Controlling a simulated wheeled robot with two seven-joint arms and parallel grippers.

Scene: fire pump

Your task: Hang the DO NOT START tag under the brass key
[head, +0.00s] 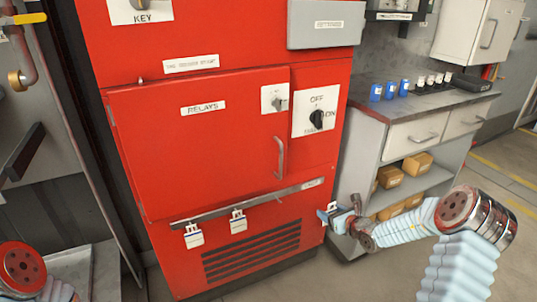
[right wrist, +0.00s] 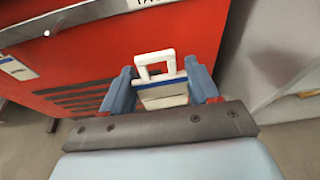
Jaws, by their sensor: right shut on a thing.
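The KEY plate (head: 150,16) is at the top left of the red cabinet, cut by the picture's top edge. Only the lower end of the brass key (head: 140,4) shows on it. My right gripper (head: 331,211) is shut on a white tag with a blue stripe and a white loop at its top; the tag shows between the fingers in the right wrist view (right wrist: 162,92). The gripper is low beside the cabinet's right edge, well below the key. The tag's writing cannot be read. My left gripper is out of view; only part of my left arm shows.
Two similar tags, one on the left (head: 194,236) and one on the right (head: 238,222), hang from a metal rail (head: 250,202) on the cabinet (head: 240,140). A door handle (head: 279,157) and a black switch (head: 317,119) stick out. A grey bench (head: 372,104) stands right.

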